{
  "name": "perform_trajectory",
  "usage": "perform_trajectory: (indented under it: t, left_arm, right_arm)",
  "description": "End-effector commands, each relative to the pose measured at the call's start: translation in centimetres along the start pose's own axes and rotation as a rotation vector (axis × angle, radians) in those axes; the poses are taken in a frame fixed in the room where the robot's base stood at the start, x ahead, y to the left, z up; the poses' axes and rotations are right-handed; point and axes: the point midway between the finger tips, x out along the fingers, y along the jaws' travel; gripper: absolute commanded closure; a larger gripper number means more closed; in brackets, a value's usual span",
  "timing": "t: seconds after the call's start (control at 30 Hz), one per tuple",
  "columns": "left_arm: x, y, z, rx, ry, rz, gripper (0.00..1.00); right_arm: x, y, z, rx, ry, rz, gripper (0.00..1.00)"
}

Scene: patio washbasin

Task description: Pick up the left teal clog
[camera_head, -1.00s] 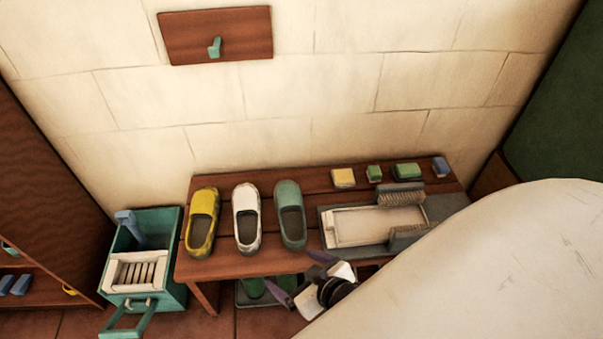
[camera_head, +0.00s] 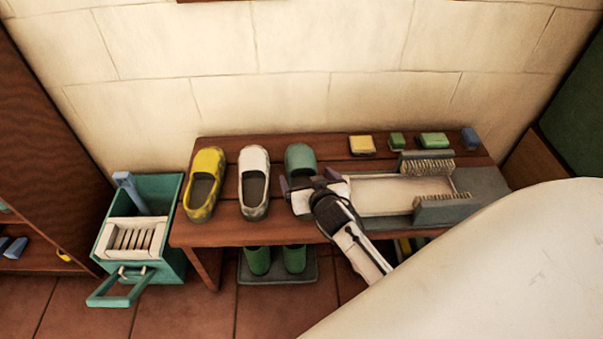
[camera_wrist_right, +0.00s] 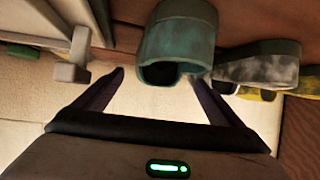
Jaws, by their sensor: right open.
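A teal clog (camera_head: 300,158) stands on the wooden bench, to the right of the white clog (camera_head: 253,165) and the yellow clog (camera_head: 204,168). My right gripper (camera_head: 309,182) is open over the near part of the teal clog and hides much of it. In the right wrist view the teal clog (camera_wrist_right: 180,38) lies just ahead of the fingertips, its rounded opening facing them. The open fingers (camera_wrist_right: 156,78) have nothing gripped between them, and the right-hand fingertip overlaps the clog's edge. Contact cannot be told. My left gripper is not in view.
A grey tray with brushes (camera_head: 446,211) is close to the right of the gripper. Soaps (camera_head: 433,140) line the bench's back edge. Green clogs (camera_head: 257,260) stand under the bench. A teal crate (camera_head: 172,258) is at the left.

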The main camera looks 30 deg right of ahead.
Motion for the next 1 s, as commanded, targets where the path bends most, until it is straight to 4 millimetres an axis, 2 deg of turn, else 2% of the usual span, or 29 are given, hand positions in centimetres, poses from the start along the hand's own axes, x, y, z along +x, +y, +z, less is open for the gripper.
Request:
perform_trajectory:
  t: [0.1, 0.23, 0.53, 0.57, 0.83, 1.0]
  left_arm:
    - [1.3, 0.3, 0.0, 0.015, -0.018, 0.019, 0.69]
    - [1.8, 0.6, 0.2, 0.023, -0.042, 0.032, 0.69]
    - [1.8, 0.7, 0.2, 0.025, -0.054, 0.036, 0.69]
    - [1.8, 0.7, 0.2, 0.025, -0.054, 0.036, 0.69]
    - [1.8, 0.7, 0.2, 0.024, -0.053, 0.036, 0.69]
    - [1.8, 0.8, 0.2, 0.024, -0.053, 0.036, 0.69]
  right_arm:
    - [2.2, 0.1, 0.3, -0.003, 0.002, 0.001, 0.09]
    - [3.8, 0.1, 0.2, -0.002, 0.001, 0.000, 0.09]
    - [4.2, 0.0, 0.1, -0.001, 0.000, -0.001, 0.09]
    - [4.2, 0.0, 0.1, -0.001, -0.001, -0.001, 0.13]
    - [4.2, 0.0, 0.1, -0.001, -0.001, -0.001, 0.58]
    - [4.2, 0.0, 0.0, 0.000, 0.001, -0.001, 0.60]
